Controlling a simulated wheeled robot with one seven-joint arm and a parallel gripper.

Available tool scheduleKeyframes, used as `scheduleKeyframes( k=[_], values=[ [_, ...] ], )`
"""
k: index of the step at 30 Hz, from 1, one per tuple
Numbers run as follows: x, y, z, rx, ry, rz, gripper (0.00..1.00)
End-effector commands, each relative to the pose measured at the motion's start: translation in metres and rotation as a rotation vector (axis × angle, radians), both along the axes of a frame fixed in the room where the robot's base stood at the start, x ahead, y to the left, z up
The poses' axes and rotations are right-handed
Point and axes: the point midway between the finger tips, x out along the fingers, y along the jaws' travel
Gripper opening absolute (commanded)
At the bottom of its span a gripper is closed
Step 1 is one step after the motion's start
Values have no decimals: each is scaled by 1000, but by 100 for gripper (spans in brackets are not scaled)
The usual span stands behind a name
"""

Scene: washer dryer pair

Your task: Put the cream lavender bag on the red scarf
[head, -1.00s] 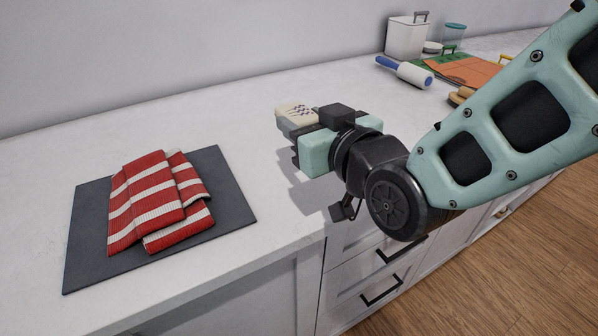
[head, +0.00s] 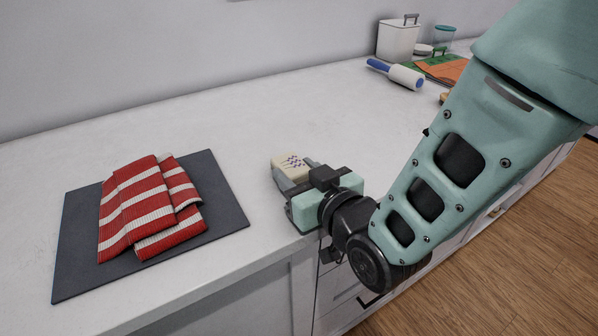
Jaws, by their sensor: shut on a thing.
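The cream lavender bag (head: 291,166), with small purple marks, is in the jaws of my gripper (head: 287,181) in the head view. My gripper is shut on it, to the right of the dark mat and over the white countertop. The jaws partly hide the bag. The red scarf (head: 137,209), with white stripes, lies folded on a dark grey mat (head: 77,262) at the left. Bag and scarf are apart, with bare counter between them.
The white counter (head: 190,120) is clear behind the mat. Drawers are below the front edge.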

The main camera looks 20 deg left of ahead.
Motion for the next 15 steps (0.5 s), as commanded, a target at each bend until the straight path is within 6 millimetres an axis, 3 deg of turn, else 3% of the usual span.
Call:
scheduleKeyframes(
  k=[6, 7, 9, 15],
  values=[
    [0, 0, -5, 0, 0, 0, 23],
    [0, 0, -5, 0, 0, 0, 47],
    [0, 0, -4, 0, 0, 0, 66],
    [0, 0, -4, -1, 1, 0, 66]
  ],
)
